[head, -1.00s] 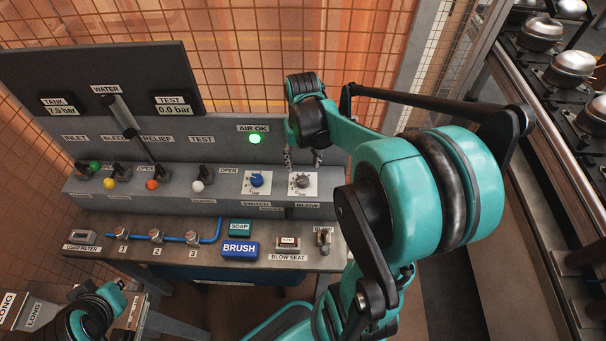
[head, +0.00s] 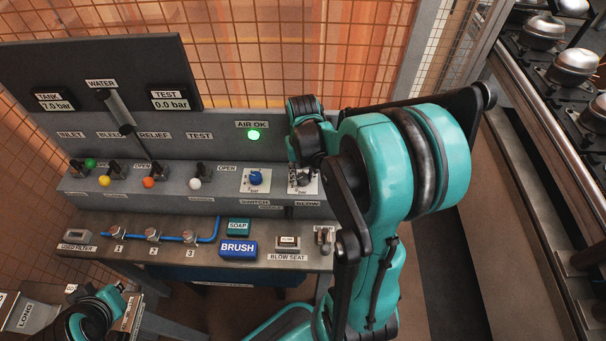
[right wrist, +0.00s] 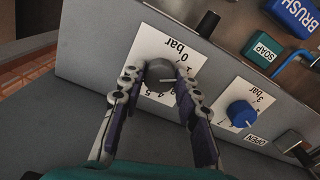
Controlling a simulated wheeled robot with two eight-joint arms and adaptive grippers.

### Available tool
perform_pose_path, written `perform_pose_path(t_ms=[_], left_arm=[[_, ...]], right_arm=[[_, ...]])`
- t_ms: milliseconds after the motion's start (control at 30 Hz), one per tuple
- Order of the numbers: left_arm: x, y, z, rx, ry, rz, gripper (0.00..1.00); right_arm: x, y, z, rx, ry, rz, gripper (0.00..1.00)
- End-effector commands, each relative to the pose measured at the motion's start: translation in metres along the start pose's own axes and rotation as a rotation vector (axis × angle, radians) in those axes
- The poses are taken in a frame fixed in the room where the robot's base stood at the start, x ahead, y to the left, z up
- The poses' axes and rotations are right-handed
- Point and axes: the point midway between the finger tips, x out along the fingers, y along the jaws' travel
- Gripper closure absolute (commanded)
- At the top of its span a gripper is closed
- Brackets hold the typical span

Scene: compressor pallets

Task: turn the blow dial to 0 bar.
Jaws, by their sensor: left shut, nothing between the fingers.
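The blow dial (head: 301,179) is a small grey knob on a white scale plate at the right end of the console, above the BLOW label. In the right wrist view the dial (right wrist: 160,71) has a white pointer line toward picture right; "0 bar" is printed above it, and the fingers hide part of the scale. My right gripper (right wrist: 155,82) has its fingers apart, one on each side of the dial; I see no clear grip. In the head view its fingers are mostly hidden at the dial. My left gripper (head: 88,318) is at the bottom left, shut and empty, largely cut off.
A blue dial (head: 256,178) sits just left of the blow dial and also shows in the right wrist view (right wrist: 241,114). Valve levers with coloured knobs stand further left. The blue BRUSH block (head: 238,249), SOAP block (head: 239,226) and blow seat (head: 288,242) lie on the shelf below.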

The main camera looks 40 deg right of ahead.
Motion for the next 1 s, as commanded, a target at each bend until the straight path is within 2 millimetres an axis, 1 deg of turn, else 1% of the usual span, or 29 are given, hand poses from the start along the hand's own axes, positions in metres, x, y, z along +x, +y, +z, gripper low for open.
perform_pose_path(t_ms=[33, 67, 267, 467, 1000], left_arm=[[0.0, 0.0, 0.0, 0.0, 0.0, 0.0, 1.0], [0.0, 0.0, 0.0, 0.0, 0.0, 0.0, 1.0], [0.0001, 0.0, 0.0001, 0.0, 0.0, 0.0, 1.0], [0.0002, 0.0, 0.0001, 0.0, 0.0, 0.0, 1.0], [0.0005, 0.0, 0.0004, 0.0, 0.0, 0.0, 1.0]], right_arm=[[0.0001, 0.0, 0.0001, 0.0, 0.0, 0.0, 0.9], [0.0001, 0.0, 0.0001, 0.0, 0.0, 0.0, 0.98], [0.0001, 0.0, 0.0001, -0.004, 0.0, 0.0, 0.98], [0.0001, 0.0001, 0.0001, -0.056, 0.0, 0.0, 0.98], [0.0001, 0.0007, 0.0, -0.406, 0.0, 0.0, 0.98]])
